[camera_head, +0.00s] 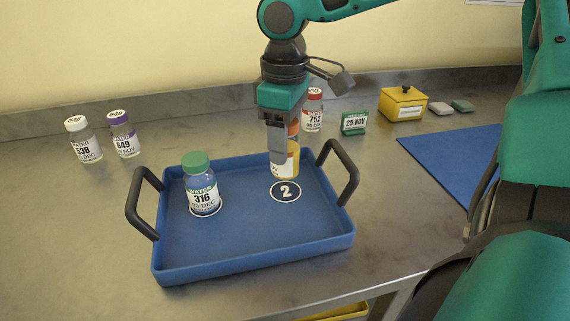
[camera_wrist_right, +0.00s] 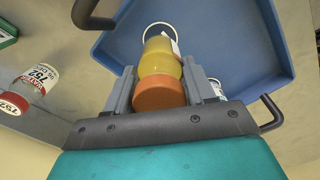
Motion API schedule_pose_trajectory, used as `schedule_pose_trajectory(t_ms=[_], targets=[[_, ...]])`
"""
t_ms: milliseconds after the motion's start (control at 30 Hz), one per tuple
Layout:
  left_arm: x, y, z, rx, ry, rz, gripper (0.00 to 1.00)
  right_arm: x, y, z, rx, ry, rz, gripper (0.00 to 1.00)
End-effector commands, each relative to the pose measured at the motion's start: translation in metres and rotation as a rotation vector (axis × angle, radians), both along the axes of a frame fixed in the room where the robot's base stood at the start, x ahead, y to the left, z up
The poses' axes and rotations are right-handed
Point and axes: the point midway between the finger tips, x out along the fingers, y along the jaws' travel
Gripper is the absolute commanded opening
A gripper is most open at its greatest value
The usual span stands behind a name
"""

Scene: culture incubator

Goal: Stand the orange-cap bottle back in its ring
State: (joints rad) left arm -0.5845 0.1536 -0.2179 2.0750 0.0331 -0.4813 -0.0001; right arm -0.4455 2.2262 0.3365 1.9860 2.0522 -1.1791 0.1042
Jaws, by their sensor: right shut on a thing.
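The orange-cap bottle (camera_head: 290,165) has yellow contents and a white label. My right gripper (camera_head: 277,158) is shut on it, over the back right of the blue tray (camera_head: 250,268). In the right wrist view the orange cap (camera_wrist_right: 159,93) lies between the fingers of my right gripper (camera_wrist_right: 166,88), with the yellow body (camera_wrist_right: 160,60) beyond. A white ring marked 2 (camera_head: 286,192) is on the tray floor just in front of the bottle's base in the head view; the wrist view shows part of the ring (camera_wrist_right: 157,27) past the base. I cannot tell the bottle's height above the floor. My left gripper is not in view.
A green-cap bottle (camera_head: 201,187) stands in the tray's left ring. Black handles (camera_head: 143,202) (camera_head: 346,172) rise at the tray's sides. Behind are white-cap (camera_head: 83,140), purple-cap (camera_head: 123,135) and red-cap bottles (camera_head: 313,110), a green date block (camera_head: 354,123) and a yellow box (camera_head: 403,103).

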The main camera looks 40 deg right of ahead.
Motion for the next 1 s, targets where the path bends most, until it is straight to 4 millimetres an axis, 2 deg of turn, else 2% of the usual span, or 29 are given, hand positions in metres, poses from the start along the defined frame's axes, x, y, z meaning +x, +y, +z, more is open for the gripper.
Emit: schedule_pose_trajectory(t_ms=[333,733,767,1000], targets=[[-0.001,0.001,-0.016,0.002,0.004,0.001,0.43,-0.001,0.0,-0.043,-0.001,0.003,0.002,0.2],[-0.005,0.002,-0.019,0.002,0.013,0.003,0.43,0.0,0.0,-0.047,0.0,0.001,0.001,0.2],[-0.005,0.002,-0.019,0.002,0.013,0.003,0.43,0.0,0.0,-0.046,0.0,0.001,0.001,0.57],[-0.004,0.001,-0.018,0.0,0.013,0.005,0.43,0.0,0.0,-0.046,0.0,0.001,0.001,0.8]])
